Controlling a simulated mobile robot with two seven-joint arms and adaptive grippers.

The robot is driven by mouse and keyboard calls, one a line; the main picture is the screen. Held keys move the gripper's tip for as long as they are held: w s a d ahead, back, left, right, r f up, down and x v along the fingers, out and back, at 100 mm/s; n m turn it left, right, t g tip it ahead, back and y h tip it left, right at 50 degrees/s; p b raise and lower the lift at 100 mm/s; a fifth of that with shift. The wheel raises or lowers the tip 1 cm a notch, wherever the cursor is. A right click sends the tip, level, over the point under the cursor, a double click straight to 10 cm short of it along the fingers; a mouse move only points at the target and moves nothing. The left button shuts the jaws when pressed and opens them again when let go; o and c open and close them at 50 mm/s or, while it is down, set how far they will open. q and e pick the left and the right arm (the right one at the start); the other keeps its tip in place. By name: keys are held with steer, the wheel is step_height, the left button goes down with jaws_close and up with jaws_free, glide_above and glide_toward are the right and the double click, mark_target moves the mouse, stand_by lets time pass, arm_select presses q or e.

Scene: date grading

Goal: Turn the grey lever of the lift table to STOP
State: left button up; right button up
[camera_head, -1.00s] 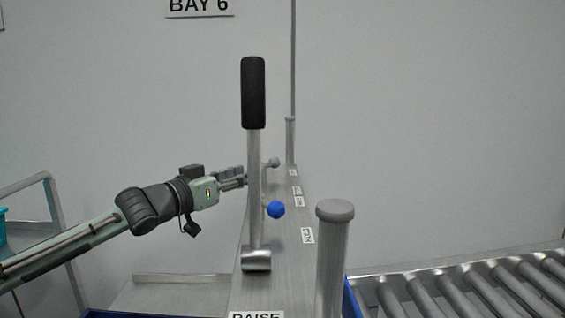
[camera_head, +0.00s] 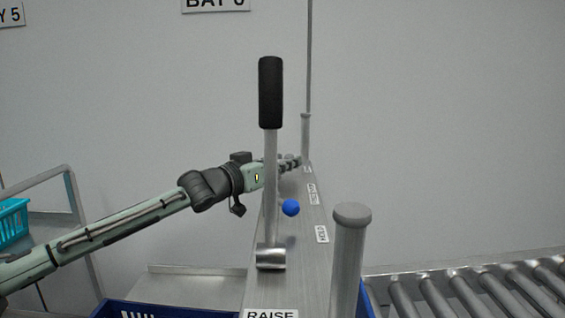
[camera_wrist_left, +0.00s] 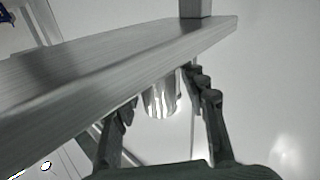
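The lift table's narrow metal panel (camera_head: 292,255) runs away from me, with small white labels along it; I cannot read STOP on any of them. My left gripper (camera_head: 292,163) is at the panel's far part, where it covers the grey lever in the head view. In the left wrist view my left gripper (camera_wrist_left: 160,100) has its fingers apart. A shiny grey rounded piece (camera_wrist_left: 160,98), apparently the grey lever's knob, shows between them by the panel edge (camera_wrist_left: 90,85). I see no clear grip on it. My right gripper is not in view.
A tall lever with a black handle (camera_head: 270,92) stands upright in front, above a RAISE label (camera_head: 271,314). A blue knob (camera_head: 290,207) sits behind it. A capped grey post (camera_head: 350,245) and a roller conveyor (camera_head: 470,290) are on the right.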

arm_select(q)
jaws_close()
steer(key=shift+m+g+h, duration=0.4)
steer(key=shift+h, duration=0.1)
steer(key=shift+s+d+r+m+g+h, duration=0.15)
steer(key=shift+m+g+h, duration=0.55)
steer(key=shift+m+g, duration=0.1)
steer(key=m+g+h, duration=0.1)
steer(key=g, duration=0.1)
steer(key=m+g+h, duration=0.1)
steer(key=m+g, duration=0.1)
steer(key=s+m+g+h, duration=0.1)
steer(key=g, duration=0.1)
steer(key=shift+d+f, duration=0.25)
steer(key=shift+s+m+g+h+b, duration=0.15)
steer(key=shift+m+g+h+b, duration=0.25)
steer(key=shift+m+g, duration=0.8)
steer(key=shift+s+g, duration=0.15)
steer(key=shift+g, duration=0.75)
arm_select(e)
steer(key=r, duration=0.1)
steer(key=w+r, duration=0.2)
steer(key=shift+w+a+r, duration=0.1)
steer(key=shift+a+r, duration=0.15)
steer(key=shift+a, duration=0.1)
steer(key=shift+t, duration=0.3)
